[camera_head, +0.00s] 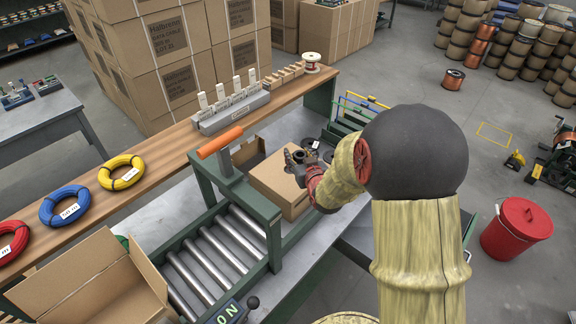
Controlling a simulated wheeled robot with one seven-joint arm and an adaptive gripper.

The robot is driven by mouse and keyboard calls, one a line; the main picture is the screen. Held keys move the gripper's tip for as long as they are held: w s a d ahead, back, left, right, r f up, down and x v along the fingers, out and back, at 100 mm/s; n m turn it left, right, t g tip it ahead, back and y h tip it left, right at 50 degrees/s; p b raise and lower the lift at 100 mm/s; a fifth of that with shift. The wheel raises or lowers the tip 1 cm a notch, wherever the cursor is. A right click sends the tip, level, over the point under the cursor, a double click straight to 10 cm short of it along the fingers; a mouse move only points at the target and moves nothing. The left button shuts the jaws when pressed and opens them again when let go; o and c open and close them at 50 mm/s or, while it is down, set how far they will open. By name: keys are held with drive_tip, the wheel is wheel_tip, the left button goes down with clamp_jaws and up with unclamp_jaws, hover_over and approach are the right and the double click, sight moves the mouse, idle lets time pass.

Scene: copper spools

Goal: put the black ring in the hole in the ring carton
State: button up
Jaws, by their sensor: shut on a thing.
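My gripper (296,162) is small in view, near the top of a closed brown carton (273,174) on the bench beyond the roller conveyor. It is shut on a dark ring-shaped thing, the black ring (299,155), at the carton's far upper side. Gripper and arm hide part of the carton top, and I cannot make out a hole in it. I cannot tell whether the ring touches the carton. More dark round pieces (311,143) lie just beyond, one with a pale label.
A green press frame with an orange handle (220,142) stands left of the carton. A large open carton (92,285) is at lower left. A wooden shelf (165,150) behind holds yellow, blue and red coils. A red bin (515,230) stands on the floor at right.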

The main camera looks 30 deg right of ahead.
hover_over(289, 172)
wheel_tip(289, 172, down, 6)
drive_tip(key=shift+s+r+b, duration=0.1)
drive_tip(key=shift+b, duration=0.35)
drive_tip(key=shift+w+f, duration=0.25)
drive_tip(key=shift+f, duration=0.25)
wheel_tip(289, 172, down, 3)
drive_tip(key=shift+d, duration=0.1)
drive_tip(key=shift+r, duration=0.1)
drive_tip(key=shift+b, duration=0.3)
drive_tip(key=shift+s+f+b, duration=0.1)
drive_tip(key=shift+f+b, duration=0.25)
drive_tip(key=o, duration=1)
drive_tip(key=shift+f, duration=0.2)
